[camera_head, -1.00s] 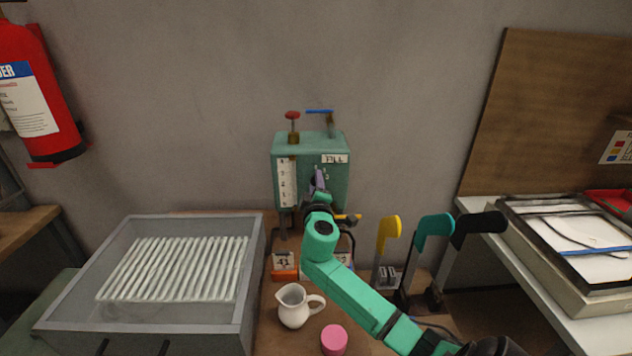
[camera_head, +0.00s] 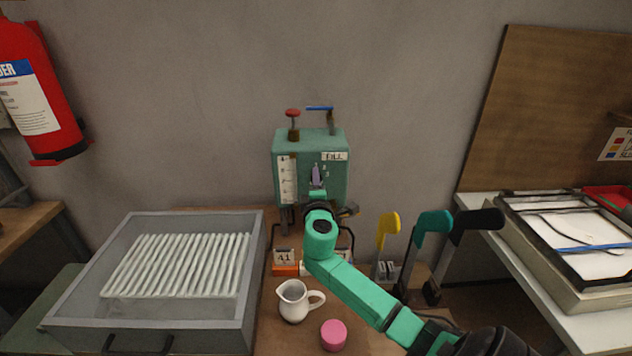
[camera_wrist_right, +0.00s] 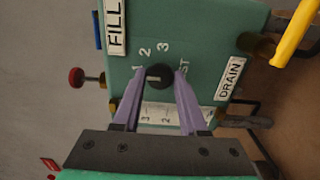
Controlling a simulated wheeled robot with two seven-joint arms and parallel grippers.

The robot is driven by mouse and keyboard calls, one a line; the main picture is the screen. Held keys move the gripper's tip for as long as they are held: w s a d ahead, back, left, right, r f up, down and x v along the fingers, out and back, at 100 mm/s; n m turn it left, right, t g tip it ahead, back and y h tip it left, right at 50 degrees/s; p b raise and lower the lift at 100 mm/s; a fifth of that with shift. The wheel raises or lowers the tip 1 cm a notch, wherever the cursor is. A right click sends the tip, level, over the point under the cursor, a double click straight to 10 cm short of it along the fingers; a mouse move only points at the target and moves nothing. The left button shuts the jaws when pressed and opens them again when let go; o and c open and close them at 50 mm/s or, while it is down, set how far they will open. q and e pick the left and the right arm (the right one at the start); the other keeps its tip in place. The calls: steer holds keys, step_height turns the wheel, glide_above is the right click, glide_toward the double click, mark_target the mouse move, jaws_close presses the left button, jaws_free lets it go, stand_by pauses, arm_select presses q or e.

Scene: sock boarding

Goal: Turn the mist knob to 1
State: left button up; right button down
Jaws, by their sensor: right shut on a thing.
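The green machine box (camera_head: 283,150) stands against the wall, with a FILL label (camera_head: 334,156) on its front. In the right wrist view the black round mist knob (camera_wrist_right: 160,70) sits on the box's green face, beside the numbers 1, 2 and 3 and a partly covered label ending in "ST". My right gripper (camera_wrist_right: 159,79) has its two purple fingers shut on the knob, one on each side. Which number the knob points to cannot be told. In the head view my right gripper (camera_head: 317,176) is at the box front and hides the knob. My left gripper is out of view.
A red-topped valve (camera_head: 293,113) and a blue lever (camera_head: 320,108) stand on the box. A white jug (camera_head: 293,311) and pink cylinder (camera_head: 334,335) are near my arm. Yellow (camera_head: 388,226), teal (camera_head: 432,225) and black (camera_head: 478,224) sock forms stand right. A grey tray (camera_head: 255,255) is left.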

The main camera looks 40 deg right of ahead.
steer(key=shift+a+f, duration=0.1)
steer(key=shift+f, duration=0.1)
steer(key=c, duration=0.7)
jaws_free()
steer(key=shift+o, duration=1.1)
steer(key=shift+r, duration=0.15)
steer(key=b+v, duration=0.2)
steer(key=v, duration=1.2)
steer(key=shift+s+a+b, duration=0.25)
steer(key=shift+b, duration=0.05)
